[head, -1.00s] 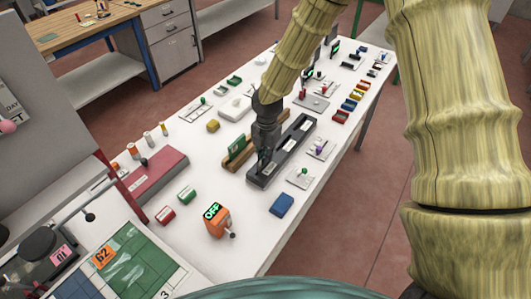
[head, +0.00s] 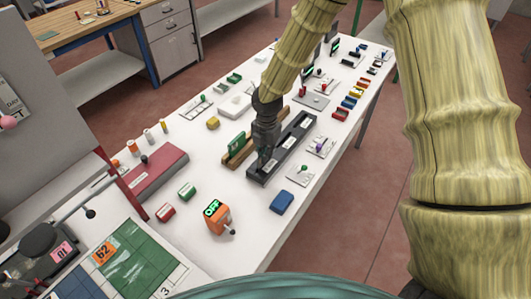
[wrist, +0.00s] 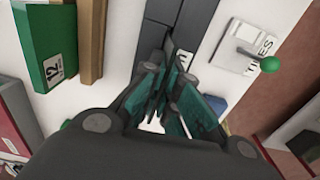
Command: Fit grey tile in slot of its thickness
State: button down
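A long dark grey slotted block (head: 290,146) with white labels lies on the white table; it also shows in the wrist view (wrist: 159,37). My gripper (head: 264,159) points down over its near end. In the wrist view my gripper's (wrist: 168,100) teal-padded fingers come close together over the block. I cannot make out whether a tile is between them. I cannot tell the grey tile from the dark block and fingers. A green tile (head: 236,142) marked 12 in the wrist view (wrist: 58,45) stands in a wooden holder (head: 240,157) left of the block.
A blue block (head: 282,202) and a small plate with a green knob (head: 301,174) lie right of the slotted block. An orange OFF box (head: 217,218) stands in front. A red case (head: 155,172) lies left. Several small items fill the far table.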

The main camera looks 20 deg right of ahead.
jog(key=shift+f, duration=0.25)
jog(key=c, duration=1.6)
grip_release()
jog(key=shift+o, duration=0.2)
notch_tip(320, 180, up, 12)
jog(key=shift+d, duration=0.15)
jog(key=shift+s, duration=0.1)
